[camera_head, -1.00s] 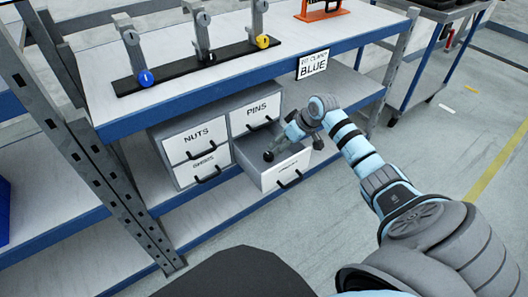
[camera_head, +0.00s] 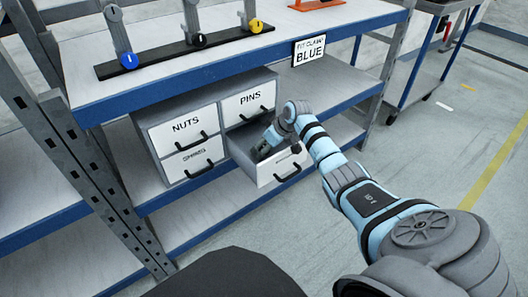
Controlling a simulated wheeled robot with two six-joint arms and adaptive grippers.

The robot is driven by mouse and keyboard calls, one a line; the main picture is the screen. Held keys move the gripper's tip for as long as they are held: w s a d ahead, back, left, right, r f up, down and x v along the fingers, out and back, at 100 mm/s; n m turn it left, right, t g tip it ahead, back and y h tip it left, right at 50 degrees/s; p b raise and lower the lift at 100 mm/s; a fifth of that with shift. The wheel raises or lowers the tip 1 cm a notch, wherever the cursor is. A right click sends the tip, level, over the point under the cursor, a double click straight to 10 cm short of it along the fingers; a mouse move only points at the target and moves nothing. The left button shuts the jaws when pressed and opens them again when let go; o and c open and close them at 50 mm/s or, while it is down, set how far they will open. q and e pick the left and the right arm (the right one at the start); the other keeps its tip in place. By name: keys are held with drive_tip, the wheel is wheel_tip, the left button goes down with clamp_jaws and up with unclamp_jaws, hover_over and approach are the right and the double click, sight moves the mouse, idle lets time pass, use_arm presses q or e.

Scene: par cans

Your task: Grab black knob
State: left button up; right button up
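A black knob (camera_head: 199,40) sits at the foot of the middle upright of a clamp rack on the upper shelf. A blue knob (camera_head: 128,61) is to its left and a yellow knob (camera_head: 256,26) to its right. A grey drawer (camera_head: 275,171) stands open below. My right gripper (camera_head: 263,150) reaches down into this drawer, its fingers partly hidden by the drawer front and my own wrist. I cannot tell what lies in the drawer or whether the fingers hold anything. My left gripper is not in view.
The open drawer belongs to a cabinet with drawers labelled NUTS (camera_head: 185,130) and PINS (camera_head: 249,101). A cart (camera_head: 410,85) stands at the right. The floor at right is clear.

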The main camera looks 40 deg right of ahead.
drive_tip(key=c, duration=1.1)
